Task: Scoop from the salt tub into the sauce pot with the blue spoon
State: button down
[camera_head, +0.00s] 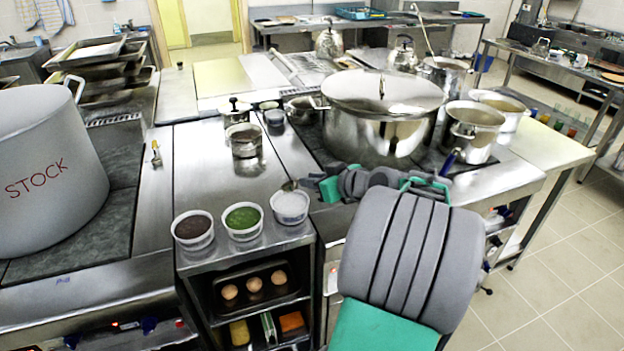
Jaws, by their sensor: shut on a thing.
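Three white-rimmed tubs stand in a row at the counter's front edge. The one holding white stuff, the salt tub (290,206), is on the right. My gripper (314,184) is just above and right of it, shut on the spoon (289,186). The spoon's grey bowl end shows at the salt tub's back rim; whether it touches the salt is unclear. My gripper hides its handle, so no blue shows there. Several pots stand behind; I cannot tell which is the sauce pot. One open pot (473,132) holds brownish liquid at right, and a small pot (246,143) stands behind the tubs.
A large lidded steel pot (383,115) stands close behind my gripper. A blue-handled item (449,158) is right of my wrist. A big stock pot (45,160) is at left. Counter between tubs and small pot is clear.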

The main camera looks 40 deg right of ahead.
notch_tip(320, 180, down, 8)
jog(key=b, duration=0.5)
jog(key=shift+b, duration=0.35)
jog(key=shift+w, duration=0.15)
dwell(0.8)
jog(key=shift+w+r, duration=0.1)
jog(key=shift+w, duration=0.35)
jog(key=shift+s+d+r+t, duration=0.1)
jog(key=shift+s+r+t, duration=0.75)
jog(key=shift+t, duration=0.45)
jog(key=shift+s+d+r+t, duration=0.1)
jog(key=shift+s+r+t, duration=0.55)
jog(key=shift+s+t, duration=0.55)
